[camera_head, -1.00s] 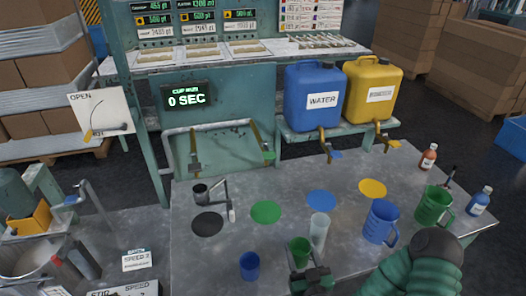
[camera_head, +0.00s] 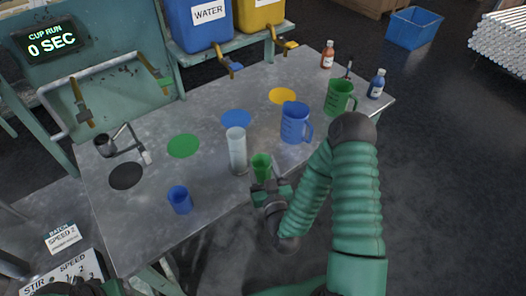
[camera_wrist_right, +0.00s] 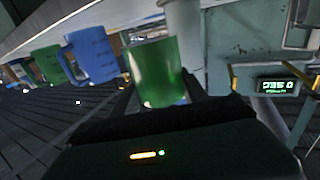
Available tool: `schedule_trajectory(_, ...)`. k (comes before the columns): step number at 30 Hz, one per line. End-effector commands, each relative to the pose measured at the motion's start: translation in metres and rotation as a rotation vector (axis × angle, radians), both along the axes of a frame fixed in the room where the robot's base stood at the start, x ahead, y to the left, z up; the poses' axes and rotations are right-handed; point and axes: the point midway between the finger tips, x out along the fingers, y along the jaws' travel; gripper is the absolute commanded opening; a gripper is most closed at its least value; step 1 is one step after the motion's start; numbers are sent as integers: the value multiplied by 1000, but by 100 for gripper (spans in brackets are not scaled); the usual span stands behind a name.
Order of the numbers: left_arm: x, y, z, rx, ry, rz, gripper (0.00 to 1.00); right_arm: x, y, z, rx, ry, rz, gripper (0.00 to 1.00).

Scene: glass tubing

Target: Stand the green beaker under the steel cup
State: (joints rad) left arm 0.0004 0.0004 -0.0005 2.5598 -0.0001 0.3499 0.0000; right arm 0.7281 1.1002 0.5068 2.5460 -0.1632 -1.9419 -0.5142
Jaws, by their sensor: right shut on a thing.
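The small green beaker (camera_head: 261,165) is upright at the table's front edge, just right of the clear cylinder. My right gripper (camera_head: 264,186) is shut on it from the front. In the right wrist view the beaker (camera_wrist_right: 160,75) stands between the jaws, which are partly hidden by the gripper body. I cannot tell how far it is above the tabletop. The steel cup (camera_head: 104,143) is small and dark, on a stand at the left of the table, behind and above a black disc (camera_head: 126,176).
The clear cylinder (camera_head: 237,150) is close beside the beaker. A small blue cup (camera_head: 180,199) stands front left. A blue jug (camera_head: 295,124) and a green jug (camera_head: 340,97) stand right. Green (camera_head: 183,146), blue (camera_head: 236,119) and yellow (camera_head: 282,96) discs lie flat.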

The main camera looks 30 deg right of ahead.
Motion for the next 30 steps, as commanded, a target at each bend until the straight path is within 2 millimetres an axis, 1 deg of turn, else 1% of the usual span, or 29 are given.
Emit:
schedule_trajectory(1, 0, 0, -20, 0, -1, 0, 36, 5, -7, -9, -2, -10, -7, 6)
schedule_trajectory(3, 0, 0, -38, 0, 0, -1, 36, 13, -12, -11, 0, -11, -8, 6)
schedule_trajectory(7, 0, -1, -67, 0, 0, -1, 36, 24, -21, -14, -2, -7, -6, 6)
schedule_trajectory(10, 0, -1, -84, 0, 0, -1, 36, 47, -37, -14, -4, -8, -9, 5)
schedule_trajectory(11, -1, -1, -74, 0, 1, -1, 36, 54, -39, -7, 1, -6, -7, 5)
schedule_trajectory(12, -1, -1, -71, 0, 1, -1, 36, 62, -44, -6, 3, -3, -7, 5)
schedule_trajectory(15, 0, -1, -71, 0, -1, -1, 36, 76, -52, -8, 3, -2, -4, 5)
schedule_trajectory(19, 0, -1, -71, 0, -1, -1, 36, 91, -62, -9, 0, -2, -5, 5)
schedule_trajectory(21, 0, -1, -79, 0, -1, -1, 36, 89, -61, -31, 7, 3, -3, 5)
schedule_trajectory(24, 0, -1, -83, 0, 0, -1, 36, 89, -62, -45, 6, 1, -3, 5)
schedule_trajectory(30, 0, -1, -82, 0, 0, -1, 36, 89, -62, -45, 2, -1, -2, 5)
